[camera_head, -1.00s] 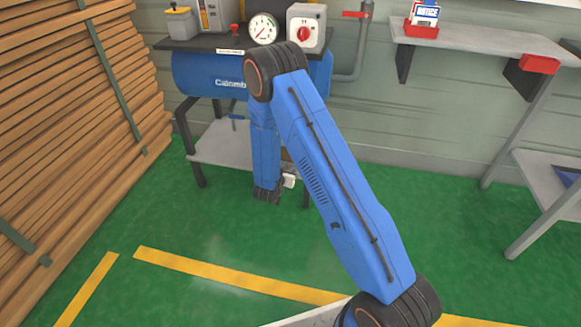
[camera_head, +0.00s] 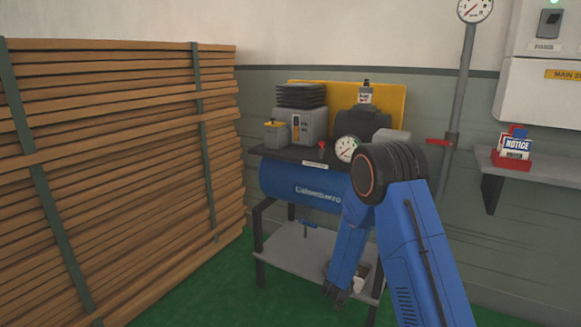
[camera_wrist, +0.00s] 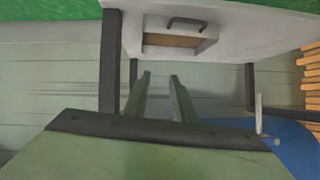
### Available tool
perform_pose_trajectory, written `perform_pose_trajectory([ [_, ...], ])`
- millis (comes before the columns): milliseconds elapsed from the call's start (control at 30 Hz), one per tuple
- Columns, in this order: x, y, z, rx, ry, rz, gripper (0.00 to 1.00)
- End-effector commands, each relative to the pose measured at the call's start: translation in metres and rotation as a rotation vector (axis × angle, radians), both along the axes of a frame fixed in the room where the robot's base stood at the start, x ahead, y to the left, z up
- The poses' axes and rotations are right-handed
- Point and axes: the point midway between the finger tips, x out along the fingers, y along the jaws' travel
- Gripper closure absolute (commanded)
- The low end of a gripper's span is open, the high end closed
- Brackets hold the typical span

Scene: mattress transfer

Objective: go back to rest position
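My gripper (camera_wrist: 161,76) shows in the wrist view as two dark fingers set apart, with nothing between them. In the head view my blue arm bends at a black elbow joint and its forearm hangs down in front of the compressor stand. The lower end of the forearm is near the stand's grey lower shelf (camera_head: 300,258). The wrist view shows this shelf (camera_wrist: 230,40) inverted, with a small light box with a dark handle (camera_wrist: 180,35) by it, beyond the fingertips. Whether the gripper touches the stand cannot be told.
A blue compressor tank (camera_head: 300,185) sits on the black-legged stand, with a pressure gauge (camera_head: 347,149) above. A tall stack of wooden boards (camera_head: 120,170) stands at left. A wall shelf (camera_head: 530,172) with a notice holder (camera_head: 514,150) is at right. Green floor (camera_head: 200,295) is open in front.

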Motion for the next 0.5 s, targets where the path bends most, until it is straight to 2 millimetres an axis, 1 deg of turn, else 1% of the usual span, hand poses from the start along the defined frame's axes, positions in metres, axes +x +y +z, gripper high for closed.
perform_pose_trajectory([
  [33,0.0,0.002,0.016,0.023,0.001,0.017,0.76],
  [267,-0.01,0.016,0.073,0.115,0.037,0.106,0.76],
  [500,-0.034,0.029,0.131,0.185,0.082,0.205,0.76],
])
